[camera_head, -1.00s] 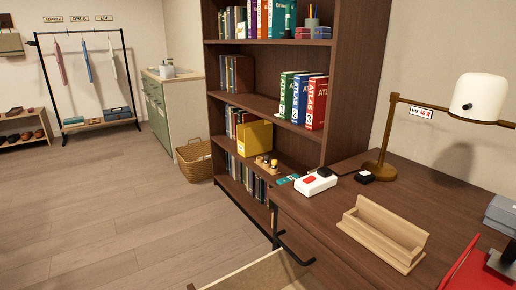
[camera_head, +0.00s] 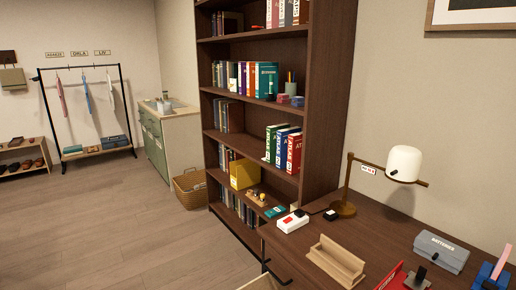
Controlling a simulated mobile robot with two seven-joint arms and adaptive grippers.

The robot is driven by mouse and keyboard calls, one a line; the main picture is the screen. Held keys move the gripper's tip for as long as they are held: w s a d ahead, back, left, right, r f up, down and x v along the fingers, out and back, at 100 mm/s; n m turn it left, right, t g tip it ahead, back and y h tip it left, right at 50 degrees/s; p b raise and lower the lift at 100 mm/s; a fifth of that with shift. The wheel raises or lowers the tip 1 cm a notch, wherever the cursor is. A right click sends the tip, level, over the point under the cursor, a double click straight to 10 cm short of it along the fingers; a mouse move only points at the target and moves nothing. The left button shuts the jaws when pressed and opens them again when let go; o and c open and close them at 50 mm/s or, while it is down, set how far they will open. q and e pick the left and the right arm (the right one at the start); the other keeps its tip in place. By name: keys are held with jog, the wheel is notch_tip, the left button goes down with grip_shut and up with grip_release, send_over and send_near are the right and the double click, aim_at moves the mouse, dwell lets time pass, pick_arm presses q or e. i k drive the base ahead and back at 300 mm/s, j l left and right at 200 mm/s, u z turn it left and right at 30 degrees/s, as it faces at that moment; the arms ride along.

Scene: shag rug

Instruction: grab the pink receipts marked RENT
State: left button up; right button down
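A pink slip (camera_head: 501,262) stands upright in or behind a blue object (camera_head: 490,277) at the right edge of the desk. It is small and partly cut off, and I cannot read any marking on it, so I cannot tell if it is a RENT receipt. A red object (camera_head: 388,278) with a dark part beside it sits at the desk's front edge, cut off by the frame. Neither of my grippers shows in the head view.
The brown desk (camera_head: 385,235) holds an empty wooden holder (camera_head: 336,262), a grey box marked BATTERIES (camera_head: 441,251), a white box with a red top part (camera_head: 292,221) and a lamp (camera_head: 404,164). A tall bookshelf (camera_head: 330,100) stands behind its left end. The floor (camera_head: 100,220) at left is clear.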

aim_at(505, 254)
jog(key=z, duration=1.65)
